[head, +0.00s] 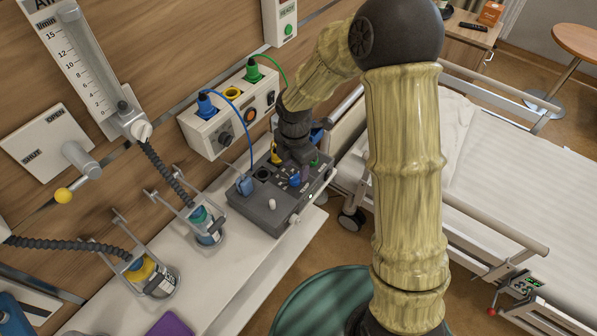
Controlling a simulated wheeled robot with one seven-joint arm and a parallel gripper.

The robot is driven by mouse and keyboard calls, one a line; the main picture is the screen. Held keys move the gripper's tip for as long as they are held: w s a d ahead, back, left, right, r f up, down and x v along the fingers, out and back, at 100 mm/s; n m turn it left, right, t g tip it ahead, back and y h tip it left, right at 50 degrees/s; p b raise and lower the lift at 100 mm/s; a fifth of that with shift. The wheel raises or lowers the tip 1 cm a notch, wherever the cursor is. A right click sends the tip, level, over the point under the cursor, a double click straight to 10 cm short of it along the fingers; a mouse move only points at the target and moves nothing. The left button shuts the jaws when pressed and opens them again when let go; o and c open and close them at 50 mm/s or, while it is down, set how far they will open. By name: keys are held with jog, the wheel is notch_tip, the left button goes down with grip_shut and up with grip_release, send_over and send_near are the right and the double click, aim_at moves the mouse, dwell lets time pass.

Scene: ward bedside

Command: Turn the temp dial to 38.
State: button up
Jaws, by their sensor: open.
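A dark grey device (266,208) stands on the white shelf by the wall, with sockets, a lever and small controls on its top. My gripper (302,176) is over the device's right part, pointing down, its fingers close to the top controls. Its jaws are open, but the fingertips are small and partly hidden by the wrist. I cannot make out a temp dial or any number; part of the device's top is hidden behind my gripper. I cannot tell whether the fingers touch anything.
A blue cable runs down to a blue plug (244,185) on the device. Bottles (204,228) with hoses stand left. The bed (510,170) is at right, behind my arm.

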aim_at(295, 176)
jog(key=shift+f, duration=1.75)
jog(key=shift+c, duration=0.3)
